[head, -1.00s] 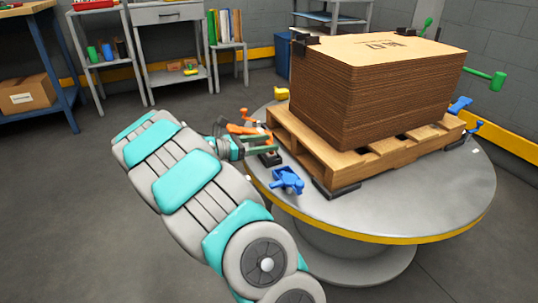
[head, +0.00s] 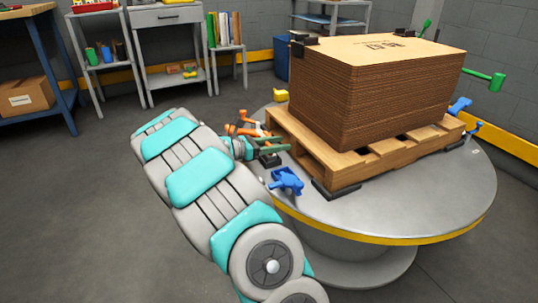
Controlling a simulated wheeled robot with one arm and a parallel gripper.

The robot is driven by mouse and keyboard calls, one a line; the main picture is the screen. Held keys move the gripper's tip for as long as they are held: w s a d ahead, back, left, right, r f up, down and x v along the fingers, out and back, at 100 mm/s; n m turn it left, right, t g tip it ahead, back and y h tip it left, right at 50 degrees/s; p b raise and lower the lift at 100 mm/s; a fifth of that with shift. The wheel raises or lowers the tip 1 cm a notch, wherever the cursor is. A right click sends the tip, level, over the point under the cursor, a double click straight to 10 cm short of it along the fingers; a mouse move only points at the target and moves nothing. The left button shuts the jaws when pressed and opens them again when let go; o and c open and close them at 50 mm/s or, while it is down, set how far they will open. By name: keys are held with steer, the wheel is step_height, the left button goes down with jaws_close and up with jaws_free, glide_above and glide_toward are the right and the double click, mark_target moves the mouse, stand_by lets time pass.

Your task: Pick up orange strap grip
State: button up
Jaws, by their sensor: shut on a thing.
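The orange strap grip (head: 246,131) shows at the left edge of the round metal table (head: 430,217), beside the wooden pallet. My gripper (head: 276,145) reaches over the table edge from the left, with its teal and grey wrist just in front of the orange part. It is shut on the orange strap grip, though its body hides part of the grip and the contact is small in view. I cannot tell whether the grip is clear of the table.
A stack of brown cardboard sheets (head: 375,100) stands on the pallet (head: 385,160). A blue clamp (head: 287,180) sits close in front of my gripper. A yellow clamp (head: 281,95) and a green handle (head: 497,81) stand around the stack. Open floor lies left.

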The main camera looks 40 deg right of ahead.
jaws_close()
